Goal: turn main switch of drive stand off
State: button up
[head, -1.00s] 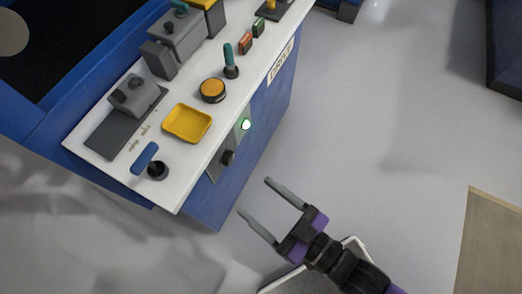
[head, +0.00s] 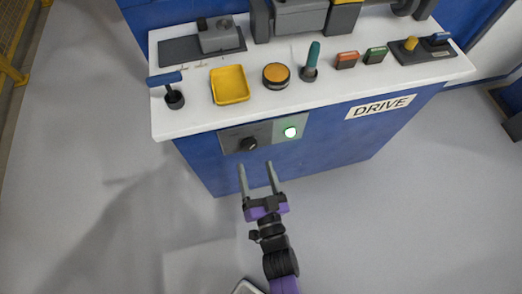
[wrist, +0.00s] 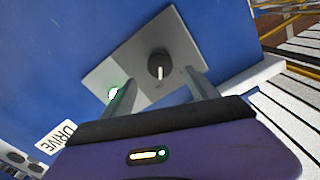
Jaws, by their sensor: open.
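The drive stand (head: 350,135) is a blue cabinet with a white top and a DRIVE label (head: 381,107). On its front is a grey plate (head: 232,139) with a black rotary switch (head: 248,144) and, to the right, a lit green-white lamp (head: 290,132). In the wrist view the switch knob (wrist: 158,65) has a pale mark, and the lamp (wrist: 113,93) glows. My gripper (head: 258,165) is open and empty, in front of and slightly below the switch in the head view. Its fingers point toward the plate. I see no contact with the knob.
The white top carries a blue-handled lever (head: 170,87), a yellow tray (head: 230,85), an orange button (head: 276,75), a teal-handled lever (head: 311,62), and red (head: 347,60) and green (head: 375,55) buttons. The grey floor (head: 400,220) around the stand is clear.

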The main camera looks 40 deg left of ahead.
aim_at(249, 149)
jog(key=b+x, duration=0.1)
jog(key=x, duration=0.5)
jog(key=shift+w+a, duration=0.25)
jog(key=c, duration=1.4)
jog(key=shift+o, duration=0.2)
jog(key=n+b, duration=0.1)
jog(key=n, duration=0.2)
jog(key=shift+n+b, duration=0.3)
jog(key=shift+n, duration=0.1)
jog(key=n+b, duration=0.1)
jog(key=n, duration=0.2)
jog(key=shift+s+f+n, duration=0.1)
jog(key=shift+n, duration=0.2)
jog(key=n+b, duration=0.1)
jog(key=n, duration=0.5)
jog(key=shift+n+b, duration=0.3)
jog(key=shift+b, duration=0.1)
